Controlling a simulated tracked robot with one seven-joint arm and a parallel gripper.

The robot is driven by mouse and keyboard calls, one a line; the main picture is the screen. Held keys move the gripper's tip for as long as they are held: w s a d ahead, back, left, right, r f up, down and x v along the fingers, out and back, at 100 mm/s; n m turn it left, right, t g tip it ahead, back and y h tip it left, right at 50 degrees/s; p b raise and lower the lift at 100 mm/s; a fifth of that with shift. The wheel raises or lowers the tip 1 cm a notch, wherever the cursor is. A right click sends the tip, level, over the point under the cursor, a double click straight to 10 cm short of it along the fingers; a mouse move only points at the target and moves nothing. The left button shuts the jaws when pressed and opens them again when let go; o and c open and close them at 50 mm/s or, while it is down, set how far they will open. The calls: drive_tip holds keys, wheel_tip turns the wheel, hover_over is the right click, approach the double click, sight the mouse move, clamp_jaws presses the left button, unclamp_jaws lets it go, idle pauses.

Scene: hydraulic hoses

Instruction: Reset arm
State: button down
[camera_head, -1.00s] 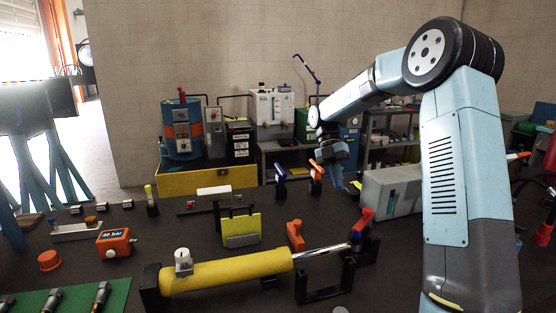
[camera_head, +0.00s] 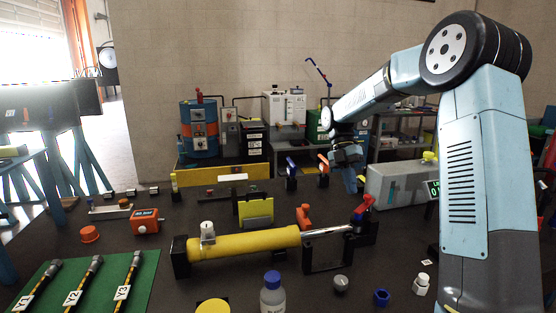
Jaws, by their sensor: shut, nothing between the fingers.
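My arm rises at the right of the head view, bends at a large dark joint and reaches left. My gripper (camera_head: 352,172) hangs from its end, pointing down, above the back right part of the dark bench. It is shut and empty. It is in front of the grey box (camera_head: 395,186) and to the right of the orange-handled valve (camera_head: 323,165). The fingertips are small and dark in this view. I cannot tell their exact height above the bench.
A yellow cylinder (camera_head: 250,243) with a chrome rod lies across the middle. Hoses tagged Y1, Y2 and Y3 lie on a green mat (camera_head: 88,293) at front left. A bottle (camera_head: 272,295) stands at the front. Behind are a blue drum (camera_head: 198,130) and a shelf.

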drive_tip(key=s+r+m+t, duration=0.3)
drive_tip(key=s+r+m, duration=0.1)
drive_tip(key=s+m, duration=0.3)
drive_tip(key=s+r+m+t, duration=0.3)
drive_tip(key=s+r+m, duration=0.25)
drive_tip(key=s, duration=0.25)
drive_tip(key=s+d+m+t+y, duration=0.1)
drive_tip(key=s+m+t, duration=0.5)
drive_tip(key=s+m, duration=0.9)
drive_tip(key=shift+s+d+f+m+y, duration=0.25)
drive_tip(key=shift+d+m+y, duration=0.1)
drive_tip(key=shift+d, duration=0.45)
